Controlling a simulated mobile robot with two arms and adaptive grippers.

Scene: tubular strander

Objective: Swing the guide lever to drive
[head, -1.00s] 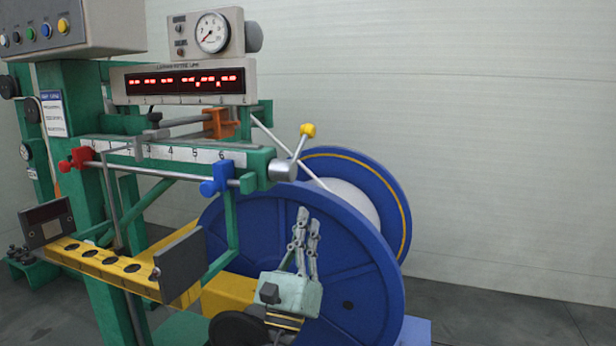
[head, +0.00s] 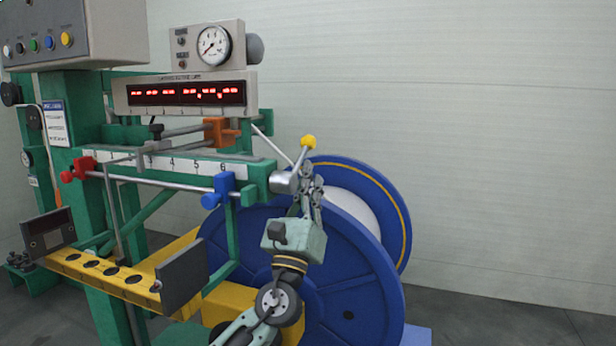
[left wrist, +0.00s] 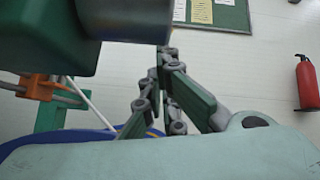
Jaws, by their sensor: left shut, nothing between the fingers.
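The guide lever (head: 299,157) is a thin grey rod with a yellow ball knob (head: 308,141). It rises, leaning right, from a silver hub (head: 284,182) at the right end of the green guide beam (head: 258,178). My left gripper (head: 311,170) is shut and empty, pointing up, with its fingertips just right of the rod and below the knob. I cannot tell whether they touch the lever. In the left wrist view the shut fingertips (left wrist: 163,50) are beside the grey hub (left wrist: 135,15); the knob is not visible there. My right gripper is not in view.
A large blue reel (head: 350,260) stands behind and below my left gripper. A blue clamp (head: 222,190) and an orange block (head: 217,131) sit on rods left of the hub. A red display (head: 185,93) is above. The space right of the lever is open.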

